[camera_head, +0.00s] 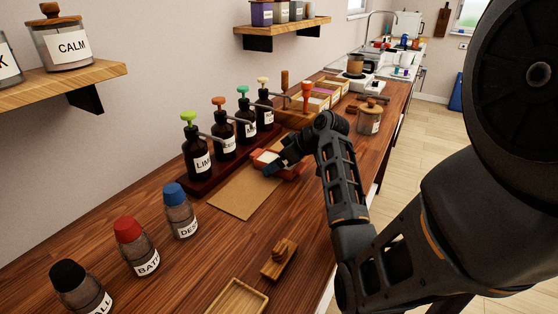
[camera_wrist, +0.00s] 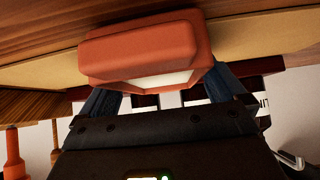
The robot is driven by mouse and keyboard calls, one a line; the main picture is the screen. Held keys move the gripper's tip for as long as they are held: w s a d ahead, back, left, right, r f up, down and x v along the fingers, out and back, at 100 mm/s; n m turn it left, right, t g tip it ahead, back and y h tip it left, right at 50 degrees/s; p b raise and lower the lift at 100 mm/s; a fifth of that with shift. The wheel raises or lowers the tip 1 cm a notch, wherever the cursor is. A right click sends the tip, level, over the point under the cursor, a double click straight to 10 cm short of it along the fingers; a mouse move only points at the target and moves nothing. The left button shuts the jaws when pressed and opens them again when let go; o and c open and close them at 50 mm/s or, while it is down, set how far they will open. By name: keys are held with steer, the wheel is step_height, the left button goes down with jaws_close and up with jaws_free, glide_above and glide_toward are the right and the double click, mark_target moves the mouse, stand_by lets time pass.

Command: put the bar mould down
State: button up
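The bar mould (camera_head: 286,167) is orange-red with a pale filling. In the head view it is at the far end of the tan mat (camera_head: 243,193), in front of the dropper bottles and partly hidden by my gripper (camera_head: 272,167). In the wrist view the mould (camera_wrist: 140,48) fills the upper middle, between the two dark fingers of my gripper (camera_wrist: 162,92). The fingers reach to its two sides and appear shut on it. It is at or just above the mat; I cannot tell whether its underside touches.
Three capped shakers (camera_head: 181,217) stand at the near left. A wooden stamp (camera_head: 279,259) and a wooden tray (camera_head: 237,299) lie in front. The near half of the mat is bare.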

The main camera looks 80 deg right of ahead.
steer(key=shift+r, duration=0.1)
steer(key=shift+s+r, duration=0.1)
steer(key=shift+r, duration=0.05)
steer(key=v, duration=1.1)
steer(key=shift+s+r+b, duration=0.3)
